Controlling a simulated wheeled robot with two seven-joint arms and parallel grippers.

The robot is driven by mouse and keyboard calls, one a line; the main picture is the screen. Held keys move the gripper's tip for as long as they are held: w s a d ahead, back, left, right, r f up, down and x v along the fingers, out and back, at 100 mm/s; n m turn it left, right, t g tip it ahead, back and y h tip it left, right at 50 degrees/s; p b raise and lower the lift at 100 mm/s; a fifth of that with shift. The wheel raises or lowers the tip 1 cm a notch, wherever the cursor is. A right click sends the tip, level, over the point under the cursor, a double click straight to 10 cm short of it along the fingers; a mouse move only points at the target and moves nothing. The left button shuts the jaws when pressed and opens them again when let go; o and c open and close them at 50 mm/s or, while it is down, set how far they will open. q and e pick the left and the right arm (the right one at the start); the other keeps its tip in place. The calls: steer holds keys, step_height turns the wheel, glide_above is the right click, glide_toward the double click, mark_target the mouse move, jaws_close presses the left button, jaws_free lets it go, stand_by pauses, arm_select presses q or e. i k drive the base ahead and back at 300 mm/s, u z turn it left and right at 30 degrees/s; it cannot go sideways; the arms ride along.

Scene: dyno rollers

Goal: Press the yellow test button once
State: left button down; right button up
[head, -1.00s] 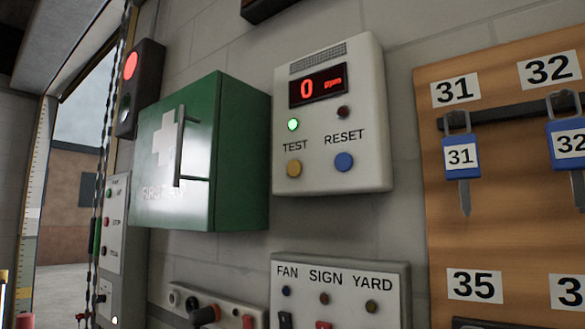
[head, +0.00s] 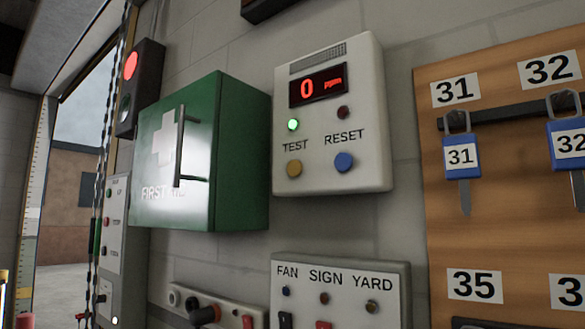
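The yellow test button (head: 294,169) is on the lower left of a pale wall-mounted gas detector box (head: 374,150), under the word TEST. A blue button (head: 344,162) under RESET is to its right. The box's display (head: 318,86) shows a red 0 and small red letters. A green light (head: 293,125) is lit above TEST, and a dark red light (head: 343,112) above RESET looks unlit. Neither of my grippers is in the head view, and nothing covers the test button.
A green first aid cabinet (head: 240,155) juts out left of the box. A FAN, SIGN, YARD switch panel (head: 392,275) is below. A wooden key board (head: 510,225) with blue-tagged keys (head: 461,157) is at right. A signal with a red light (head: 131,66) is at left.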

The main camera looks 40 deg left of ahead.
mark_target(294, 167)
steer(key=z, duration=1.7)
steer(key=k, duration=0.7)
steer(key=u, duration=1.2)
